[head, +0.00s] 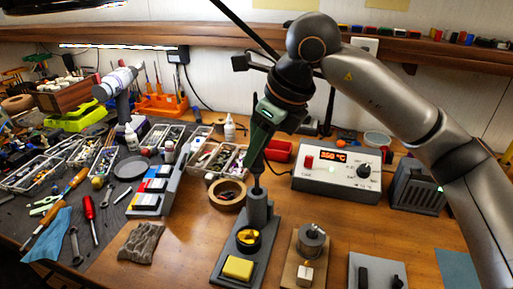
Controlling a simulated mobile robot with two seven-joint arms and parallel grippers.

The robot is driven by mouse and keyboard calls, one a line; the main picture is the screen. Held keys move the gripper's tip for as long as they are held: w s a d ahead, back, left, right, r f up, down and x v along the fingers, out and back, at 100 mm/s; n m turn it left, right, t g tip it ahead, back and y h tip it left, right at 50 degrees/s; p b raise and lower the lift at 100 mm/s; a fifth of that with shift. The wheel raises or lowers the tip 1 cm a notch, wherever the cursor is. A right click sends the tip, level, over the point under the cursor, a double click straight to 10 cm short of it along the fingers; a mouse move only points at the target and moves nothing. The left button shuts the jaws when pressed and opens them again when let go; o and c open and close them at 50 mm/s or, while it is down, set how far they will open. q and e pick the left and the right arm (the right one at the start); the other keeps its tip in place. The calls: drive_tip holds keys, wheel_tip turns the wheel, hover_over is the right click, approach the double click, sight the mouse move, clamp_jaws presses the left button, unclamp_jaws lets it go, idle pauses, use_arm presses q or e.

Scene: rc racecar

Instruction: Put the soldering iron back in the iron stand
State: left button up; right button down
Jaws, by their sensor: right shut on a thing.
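The soldering iron (258,148), with a dark green handle, hangs nearly upright with its tip down. My right gripper (266,122) is shut on it from above; its fingers are hard to make out against the handle. The iron stand (258,211) is a grey block with an upright holder, standing directly below the iron. The iron's thin lower end meets the top of the holder; I cannot tell how far inside it is. A yellow sponge (238,267) and a cup of brass wool (249,239) are on the stand's base. My left gripper is not in view.
A soldering station (337,172) with a lit display stands right of the stand. A brown ring (227,194) lies close left, and a small wooden-based fixture (311,241) close right. Tools and parts trays crowd the left. Bare wood lies at front left of the stand.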

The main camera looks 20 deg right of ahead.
sight(262, 164)
drive_tip(key=shift+f+b, duration=0.3)
drive_tip(key=shift+f, duration=0.2)
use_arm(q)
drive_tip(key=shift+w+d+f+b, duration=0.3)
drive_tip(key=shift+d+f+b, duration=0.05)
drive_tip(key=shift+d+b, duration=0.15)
use_arm(e)
drive_tip(key=shift+f, duration=0.6)
drive_tip(key=shift+f+b, duration=0.35)
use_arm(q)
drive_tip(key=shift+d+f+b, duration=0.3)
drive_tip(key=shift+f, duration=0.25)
use_arm(e)
drive_tip(key=shift+f, duration=0.4)
use_arm(q)
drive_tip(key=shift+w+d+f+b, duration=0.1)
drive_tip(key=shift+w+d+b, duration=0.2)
drive_tip(key=shift+b, duration=0.25)
use_arm(e)
drive_tip(key=shift+f, duration=0.7)
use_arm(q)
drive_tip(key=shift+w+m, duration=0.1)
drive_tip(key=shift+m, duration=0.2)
use_arm(e)
drive_tip(key=shift+f, duration=0.1)
